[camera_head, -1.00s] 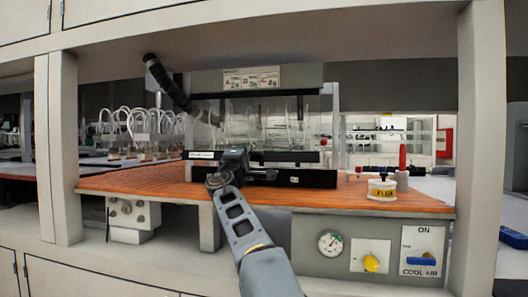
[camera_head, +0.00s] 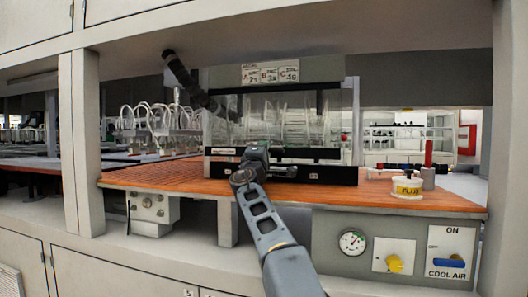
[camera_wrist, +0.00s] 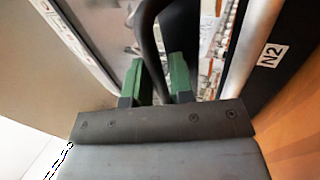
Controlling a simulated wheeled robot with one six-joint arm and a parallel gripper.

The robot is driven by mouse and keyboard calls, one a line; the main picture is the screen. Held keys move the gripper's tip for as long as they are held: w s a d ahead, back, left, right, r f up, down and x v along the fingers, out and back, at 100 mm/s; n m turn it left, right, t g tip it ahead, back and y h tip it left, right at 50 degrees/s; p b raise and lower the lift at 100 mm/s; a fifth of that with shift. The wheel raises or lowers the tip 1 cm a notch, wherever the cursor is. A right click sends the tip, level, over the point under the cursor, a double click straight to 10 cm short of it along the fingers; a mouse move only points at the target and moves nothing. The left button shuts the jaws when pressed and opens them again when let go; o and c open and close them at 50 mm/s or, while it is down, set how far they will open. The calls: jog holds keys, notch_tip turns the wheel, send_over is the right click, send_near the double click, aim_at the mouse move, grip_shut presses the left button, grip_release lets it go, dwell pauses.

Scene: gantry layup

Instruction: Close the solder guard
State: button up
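The solder guard (camera_head: 290,118) is a clear box-like screen on the orange bench, with a black bar along its lower front edge. A narrow gap shows between that bar and the black base (camera_head: 325,174) below it. My gripper (camera_head: 288,171) is at the front of the guard, left of its middle, by the lower bar. In the wrist view the green fingers of my gripper (camera_wrist: 160,82) stand apart. A dark curved bar (camera_wrist: 152,45) runs between or just beyond them. I cannot tell whether they touch it.
A flux tub (camera_head: 407,187) and a red-tipped holder (camera_head: 428,178) stand to the right on the bench. A control panel (camera_head: 395,245) with a gauge is below. A black hose (camera_head: 190,82) hangs at the guard's left. Bench posts stand at both sides.

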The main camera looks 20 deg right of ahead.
jog(key=shift+d, duration=0.15)
jog(key=shift+s+f, duration=0.15)
jog(key=b+v, duration=0.6)
jog(key=v, duration=0.7)
jog(key=shift+a, duration=0.3)
jog(key=shift+s, duration=0.15)
